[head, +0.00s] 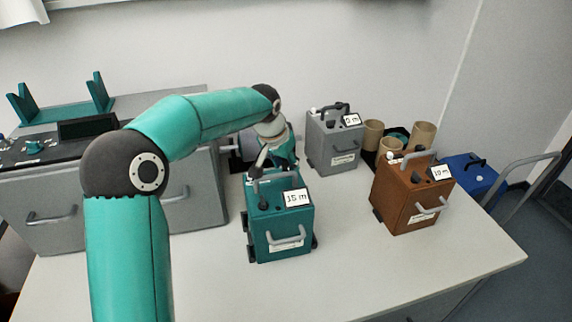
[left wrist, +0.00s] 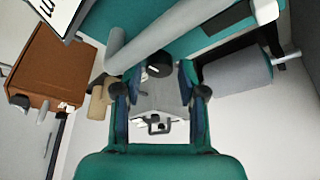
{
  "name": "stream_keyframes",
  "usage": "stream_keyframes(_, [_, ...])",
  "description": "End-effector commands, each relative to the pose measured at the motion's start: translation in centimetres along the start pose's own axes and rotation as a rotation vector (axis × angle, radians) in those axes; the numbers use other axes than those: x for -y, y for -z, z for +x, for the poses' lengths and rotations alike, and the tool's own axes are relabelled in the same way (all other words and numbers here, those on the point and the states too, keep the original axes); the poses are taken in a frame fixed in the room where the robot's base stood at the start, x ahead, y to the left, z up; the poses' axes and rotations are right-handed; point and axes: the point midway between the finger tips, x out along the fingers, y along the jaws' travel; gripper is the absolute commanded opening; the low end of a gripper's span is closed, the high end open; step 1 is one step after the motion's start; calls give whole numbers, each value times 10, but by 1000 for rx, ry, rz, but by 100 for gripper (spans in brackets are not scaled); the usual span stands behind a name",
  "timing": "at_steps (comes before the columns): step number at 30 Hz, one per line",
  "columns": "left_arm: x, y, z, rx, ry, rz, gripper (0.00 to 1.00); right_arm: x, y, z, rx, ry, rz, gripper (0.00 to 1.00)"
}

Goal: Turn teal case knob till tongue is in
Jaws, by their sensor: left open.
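The teal case (head: 280,228) stands on the bench, with a 15 m label, a grey top handle and a grey front handle. A dark knob (head: 264,204) shows on its top. My left gripper (head: 280,156) is low behind the case's far edge, partly hidden by it. In the left wrist view its two fingers (left wrist: 158,96) are apart. A dark round end (left wrist: 158,70) shows between or just beyond them; I cannot tell whether they touch it. Teal case surface (left wrist: 215,18) fills the top of that view. I cannot make out the tongue. My right gripper is not seen.
A grey case (head: 332,145) stands behind right, and a brown case (head: 408,200) to the right. Several cardboard tubes (head: 423,135) stand between them. A grey cabinet (head: 40,205) is at left. A blue case (head: 468,172) is far right. The front right bench is clear.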

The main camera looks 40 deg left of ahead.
Motion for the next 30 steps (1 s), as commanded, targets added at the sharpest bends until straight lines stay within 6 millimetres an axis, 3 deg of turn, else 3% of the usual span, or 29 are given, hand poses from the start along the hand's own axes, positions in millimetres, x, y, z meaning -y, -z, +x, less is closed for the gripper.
stream_keyframes(16, [0,1,-97,-5,0,1,41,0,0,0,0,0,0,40])
stream_keyframes(21, [0,0,-110,-4,0,1,41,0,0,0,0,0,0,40])
stream_keyframes(30, [0,0,-112,-2,0,1,41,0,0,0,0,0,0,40])
